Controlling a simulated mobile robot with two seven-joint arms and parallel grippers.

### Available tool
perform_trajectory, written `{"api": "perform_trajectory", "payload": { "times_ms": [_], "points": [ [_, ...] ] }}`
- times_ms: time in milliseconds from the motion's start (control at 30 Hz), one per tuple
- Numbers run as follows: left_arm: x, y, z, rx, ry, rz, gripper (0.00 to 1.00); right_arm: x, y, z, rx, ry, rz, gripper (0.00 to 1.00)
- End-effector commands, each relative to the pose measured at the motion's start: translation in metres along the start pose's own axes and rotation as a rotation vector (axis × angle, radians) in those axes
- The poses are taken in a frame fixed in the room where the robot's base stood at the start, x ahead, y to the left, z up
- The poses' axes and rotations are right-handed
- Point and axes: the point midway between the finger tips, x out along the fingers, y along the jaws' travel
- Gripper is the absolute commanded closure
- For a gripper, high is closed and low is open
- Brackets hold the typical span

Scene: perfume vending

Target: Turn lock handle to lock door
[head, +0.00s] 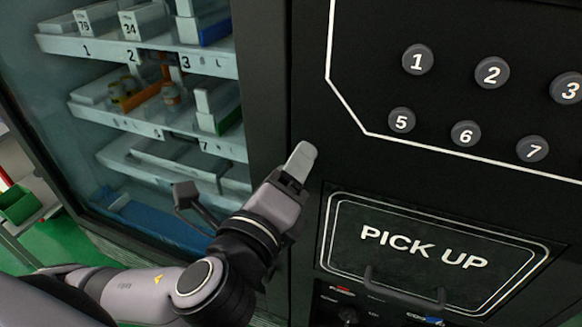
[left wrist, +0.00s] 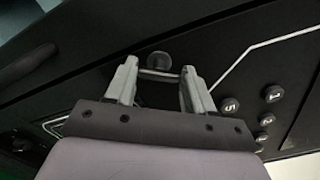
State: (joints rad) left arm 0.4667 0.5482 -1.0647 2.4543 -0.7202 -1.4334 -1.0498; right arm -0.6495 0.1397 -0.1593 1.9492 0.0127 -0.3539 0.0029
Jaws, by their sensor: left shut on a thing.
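My left gripper (head: 298,163) reaches up to the black front of the vending machine, on the strip between the glass door and the number buttons. In the left wrist view its two grey fingers (left wrist: 158,80) stand apart, shut on the lock handle (left wrist: 158,61). The lock handle is a small dark knob with a short bar that spans between the fingers. In the head view the handle is hidden by the gripper. The glass door (head: 190,165) is at the left and looks closed against the frame. My right gripper is not in view.
Round number buttons (head: 417,60) are at the upper right. A PICK UP flap (head: 425,247) with a bar handle (head: 405,290) is below them, close to my gripper's right. Shelves with small boxes (head: 140,50) are behind the glass. A green floor (head: 62,243) shows at lower left.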

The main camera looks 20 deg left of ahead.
Motion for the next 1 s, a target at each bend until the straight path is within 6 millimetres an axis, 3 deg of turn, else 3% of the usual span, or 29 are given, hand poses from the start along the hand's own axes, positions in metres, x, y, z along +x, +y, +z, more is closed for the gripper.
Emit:
{"api": "perform_trajectory", "payload": {
  "times_ms": [500, 1000],
  "points": [
    [0.0001, 0.0033, -0.0014, -0.426, 0.001, 0.003, 0.77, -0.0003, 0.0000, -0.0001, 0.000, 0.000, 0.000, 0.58],
    [0.0002, 0.0034, -0.0017, -0.571, 0.002, 0.001, 0.77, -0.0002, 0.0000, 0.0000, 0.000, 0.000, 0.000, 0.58]
  ]
}}
